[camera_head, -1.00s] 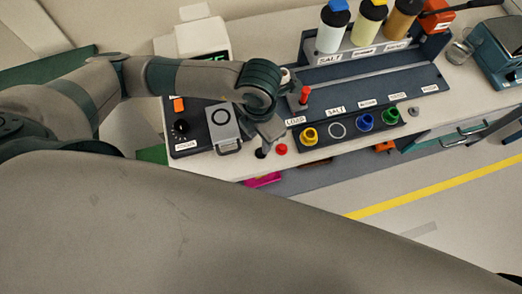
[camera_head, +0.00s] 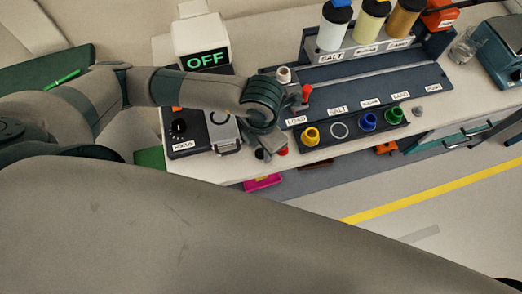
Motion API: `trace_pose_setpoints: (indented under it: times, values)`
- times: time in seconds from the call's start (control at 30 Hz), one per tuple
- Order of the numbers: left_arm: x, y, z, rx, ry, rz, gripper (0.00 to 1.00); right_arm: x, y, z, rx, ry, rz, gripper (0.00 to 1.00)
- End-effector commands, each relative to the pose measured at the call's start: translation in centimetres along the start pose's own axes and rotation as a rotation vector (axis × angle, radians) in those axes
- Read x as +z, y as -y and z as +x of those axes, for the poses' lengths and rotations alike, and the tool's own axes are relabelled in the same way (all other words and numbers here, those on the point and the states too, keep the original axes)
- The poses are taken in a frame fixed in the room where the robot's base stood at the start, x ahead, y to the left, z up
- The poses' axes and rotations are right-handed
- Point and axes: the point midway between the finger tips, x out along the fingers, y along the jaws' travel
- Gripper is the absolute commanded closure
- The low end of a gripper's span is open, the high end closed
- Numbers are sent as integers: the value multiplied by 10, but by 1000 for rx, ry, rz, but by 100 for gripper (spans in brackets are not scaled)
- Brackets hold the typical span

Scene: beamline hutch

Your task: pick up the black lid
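My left gripper (camera_head: 267,147) points down at the front edge of the white bench, between the focus box and the rack of coloured rings. Its fingers are small and partly hidden by my wrist, so I cannot tell how far apart they are. I cannot make out a black lid clearly now; a small dark piece showed just under the fingers earlier, and that spot is covered by the gripper. A red knob (camera_head: 283,151) is just right of the fingertips. My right gripper is not in view.
The focus box (camera_head: 186,148) stands left of the gripper, with an OFF display (camera_head: 208,61) behind. A red-topped lever (camera_head: 306,92) and bottles, including a white one (camera_head: 333,36), stand behind. A glass beaker (camera_head: 463,49) is at right.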

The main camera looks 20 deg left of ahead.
Motion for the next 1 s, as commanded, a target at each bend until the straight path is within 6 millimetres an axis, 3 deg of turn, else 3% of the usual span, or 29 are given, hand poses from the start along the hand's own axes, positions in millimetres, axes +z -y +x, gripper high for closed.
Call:
trace_pose_setpoints:
  times: [0.2,0.3,0.43,1.0]
  values:
    - [0,0,0,0,0,0,67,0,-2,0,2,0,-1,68]
    - [0,0,0,0,0,0,91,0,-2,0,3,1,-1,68]
    - [0,0,0,0,0,0,100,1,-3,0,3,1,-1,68]
    - [4,-4,-4,0,0,0,100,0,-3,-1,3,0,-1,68]
